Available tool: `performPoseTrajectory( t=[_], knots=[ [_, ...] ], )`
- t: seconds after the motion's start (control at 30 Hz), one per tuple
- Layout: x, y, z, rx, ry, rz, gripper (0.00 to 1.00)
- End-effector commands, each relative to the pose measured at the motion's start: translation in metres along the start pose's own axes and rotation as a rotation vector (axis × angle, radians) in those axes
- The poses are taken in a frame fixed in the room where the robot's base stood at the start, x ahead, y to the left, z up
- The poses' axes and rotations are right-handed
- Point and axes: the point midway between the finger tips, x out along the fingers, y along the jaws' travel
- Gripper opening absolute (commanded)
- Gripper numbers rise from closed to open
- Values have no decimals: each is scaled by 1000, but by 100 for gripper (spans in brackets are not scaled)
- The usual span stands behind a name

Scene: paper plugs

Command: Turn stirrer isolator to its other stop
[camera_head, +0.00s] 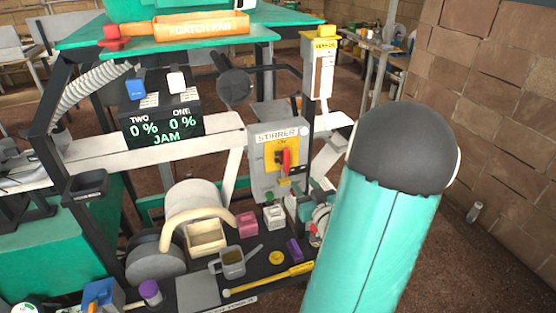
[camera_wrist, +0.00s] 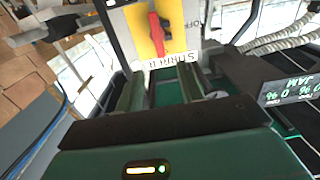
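The stirrer isolator is a grey box (camera_head: 262,181) labelled STIRRER with a yellow plate (camera_head: 270,149) and a red handle (camera_head: 286,160). The handle stands about upright in the head view. In the wrist view the box is upside down at the top, with the red handle (camera_wrist: 158,34) about vertical on the yellow plate and an OFF mark to its right. My gripper (camera_wrist: 161,92) is open and empty, its two fingers apart below the box in that view. The handle lies beyond the fingertips, apart from them. My teal arm covers the right of the head view.
A JAM display (camera_head: 163,125) is left of the isolator. An orange catch pan (camera_head: 200,26) is above, and a yellow-topped box (camera_head: 321,65) hangs at upper right. Below are a grey jug (camera_head: 231,263), small blocks and a yellow tool (camera_head: 270,279) on a dark shelf. A brick wall is at right.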

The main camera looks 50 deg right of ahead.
Motion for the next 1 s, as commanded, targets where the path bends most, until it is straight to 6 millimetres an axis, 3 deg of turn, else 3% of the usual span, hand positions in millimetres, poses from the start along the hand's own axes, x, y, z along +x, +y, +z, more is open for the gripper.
performPoseTrajectory(
  t=[0.13, 0.27, 0.8, 1.0],
  knots=[
    [0, 6, 0, 8, 16, 6, 38],
    [12, 8, 0, 8, 15, 10, 38],
    [114, 8, -1, 9, 15, 9, 38],
    [133, 7, -2, 8, 15, 8, 38]
  ],
)
